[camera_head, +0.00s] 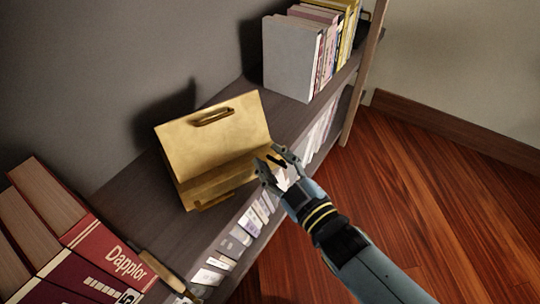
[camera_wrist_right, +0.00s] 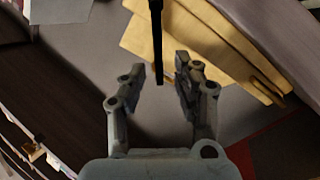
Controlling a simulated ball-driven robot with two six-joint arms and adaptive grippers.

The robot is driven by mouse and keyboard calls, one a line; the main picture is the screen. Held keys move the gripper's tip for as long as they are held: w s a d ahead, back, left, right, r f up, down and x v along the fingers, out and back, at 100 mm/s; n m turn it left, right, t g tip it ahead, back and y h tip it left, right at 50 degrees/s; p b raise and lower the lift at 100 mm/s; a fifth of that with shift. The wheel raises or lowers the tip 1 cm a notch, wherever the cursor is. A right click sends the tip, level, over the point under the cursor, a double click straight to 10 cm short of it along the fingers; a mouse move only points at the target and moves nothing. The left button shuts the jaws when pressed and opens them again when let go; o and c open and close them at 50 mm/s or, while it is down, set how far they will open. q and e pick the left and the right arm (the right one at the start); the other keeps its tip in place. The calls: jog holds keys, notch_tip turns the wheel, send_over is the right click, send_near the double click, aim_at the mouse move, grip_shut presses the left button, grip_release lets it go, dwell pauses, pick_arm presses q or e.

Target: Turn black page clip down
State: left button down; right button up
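A yellow-tan book stand (camera_head: 215,135) stands on the shelf, its back panel leaning and its ledge along the lower front. The black page clip (camera_wrist_right: 157,35) shows in the right wrist view as a thin bar coming from the top. Its lower end lies between my right gripper's fingers, with gaps on both sides. My right gripper (camera_head: 271,162) is open at the stand's right end; it also shows in the wrist view (camera_wrist_right: 161,68). A small dark piece (camera_head: 277,160) shows between its fingers in the head view. My left gripper is out of view.
Red books (camera_head: 95,255) are at the shelf's lower left, beside a wooden-handled object (camera_head: 160,268). A grey book (camera_head: 290,60) and several others stand at the far end. More books sit on the level below. Open wooden floor (camera_head: 430,200) lies right.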

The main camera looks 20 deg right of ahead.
jog(key=v, duration=0.6)
jog(key=shift+s, duration=0.35)
jog(key=shift+d, duration=0.15)
